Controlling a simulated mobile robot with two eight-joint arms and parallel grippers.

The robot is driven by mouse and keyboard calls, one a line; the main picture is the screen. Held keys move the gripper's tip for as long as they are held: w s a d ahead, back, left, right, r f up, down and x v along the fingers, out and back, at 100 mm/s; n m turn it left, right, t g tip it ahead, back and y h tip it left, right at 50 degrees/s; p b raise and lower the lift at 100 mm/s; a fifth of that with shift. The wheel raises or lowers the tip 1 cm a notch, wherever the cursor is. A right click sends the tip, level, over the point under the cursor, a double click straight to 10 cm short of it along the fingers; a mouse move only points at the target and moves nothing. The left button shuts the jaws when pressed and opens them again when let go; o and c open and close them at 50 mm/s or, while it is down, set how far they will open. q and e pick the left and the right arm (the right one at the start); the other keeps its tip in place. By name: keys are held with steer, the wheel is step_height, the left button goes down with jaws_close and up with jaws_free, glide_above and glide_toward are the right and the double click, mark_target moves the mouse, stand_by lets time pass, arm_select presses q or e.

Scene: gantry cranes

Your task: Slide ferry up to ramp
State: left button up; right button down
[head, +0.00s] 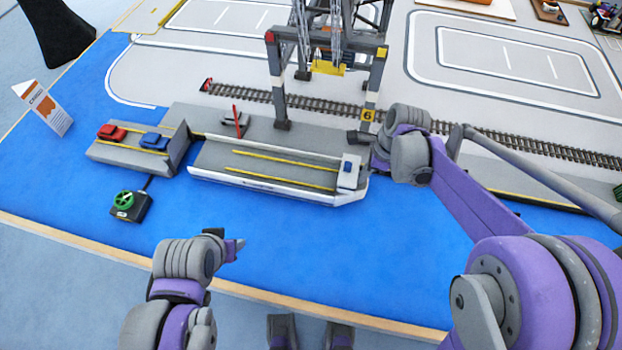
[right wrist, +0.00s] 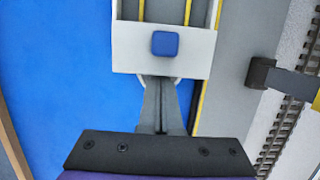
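The ferry (head: 265,185) is a long white-sided vessel with a grey deck and yellow lines, lying on the blue water. Its cabin (head: 348,172) stands at the right end; the cabin's blue top (right wrist: 165,43) shows in the right wrist view. The ferry's left end is close to the grey ramp platform (head: 112,156), whose upright flap (head: 180,148) faces it; contact is unclear. My right gripper (head: 366,160) is at the ferry's cabin end. In the right wrist view its fingers (right wrist: 160,88) are together against that end. My left gripper (head: 238,246) hovers over the water, its opening unclear.
A red car (head: 111,132) and a blue car (head: 154,141) stand on the ramp platform. A black box with a green wheel (head: 125,199) is in front. A gantry crane (head: 277,85) stands behind the ferry, beside a rail track (head: 335,108). Water in front is clear.

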mark_target(352, 168)
steer(key=shift+w+a, duration=0.2)
steer(key=shift+a, duration=0.6)
steer(key=shift+w+a, duration=0.15)
steer(key=shift+a, duration=0.65)
steer(key=shift+w+a, duration=0.2)
steer(key=shift+a, duration=0.6)
arm_select(q)
steer(key=shift+f, duration=0.1)
arm_select(e)
steer(key=shift+d, duration=0.1)
steer(key=shift+s+d+r, duration=0.15)
steer(key=shift+d+r, duration=0.05)
steer(key=shift+d, duration=0.3)
step_height(352, 168, up, 10)
steer(key=p, duration=0.5)
steer(key=shift+r+p, duration=0.1)
steer(key=shift+p, duration=0.2)
arm_select(q)
step_height(352, 168, up, 7)
steer(key=w, duration=0.2)
